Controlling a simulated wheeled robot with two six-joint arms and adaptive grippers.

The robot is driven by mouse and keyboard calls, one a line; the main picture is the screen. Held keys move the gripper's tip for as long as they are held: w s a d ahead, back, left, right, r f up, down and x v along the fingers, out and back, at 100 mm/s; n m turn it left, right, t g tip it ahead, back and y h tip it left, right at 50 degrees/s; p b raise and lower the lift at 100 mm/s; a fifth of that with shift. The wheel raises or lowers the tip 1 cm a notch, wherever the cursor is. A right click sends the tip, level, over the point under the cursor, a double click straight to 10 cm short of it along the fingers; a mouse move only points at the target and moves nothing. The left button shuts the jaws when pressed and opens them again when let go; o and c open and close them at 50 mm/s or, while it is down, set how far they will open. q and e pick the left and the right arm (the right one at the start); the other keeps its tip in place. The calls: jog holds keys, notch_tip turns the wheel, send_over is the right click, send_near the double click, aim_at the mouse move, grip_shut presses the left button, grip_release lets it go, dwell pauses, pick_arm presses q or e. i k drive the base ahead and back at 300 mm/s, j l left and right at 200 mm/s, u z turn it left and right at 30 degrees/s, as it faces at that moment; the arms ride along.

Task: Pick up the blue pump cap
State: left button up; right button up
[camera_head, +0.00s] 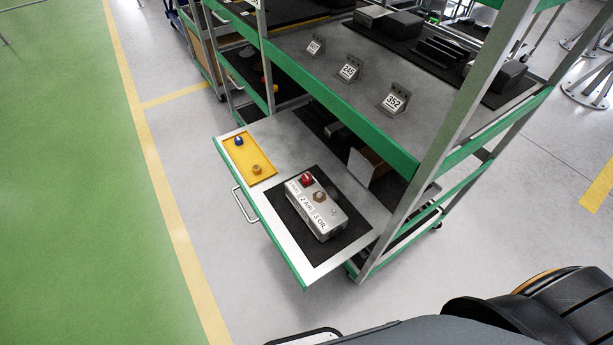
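The small blue pump cap (239,141) stands at the far end of a yellow tray (262,165) on the pulled-out drawer (268,210). A tan-brown cap (257,170) stands nearer in the same tray. To the right of the tray, a grey metal block (325,222) with labels reading 2 AIR and 3 OIL lies on a black mat (350,243). A red cap (306,178) and a brown cap (319,197) sit on top of it. Neither of my grippers shows in this view.
The drawer has a handle (245,206) on its left front. A green-edged shelf (340,112) with numbered brackets and a grey upright post (410,150) stand above and right of it. Open floor (180,200) lies to the left.

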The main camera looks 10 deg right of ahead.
aim_at(239, 140)
jog(key=i+j+z, duration=0.15)
jog(key=z, duration=0.3)
jog(key=i+j+z, duration=0.1)
jog(key=j+z, duration=0.35)
jog(key=i+j+z, duration=0.1)
jog(key=j+z, duration=0.15)
jog(key=z, duration=0.2)
jog(key=j+z, duration=0.3)
jog(key=j, duration=2)
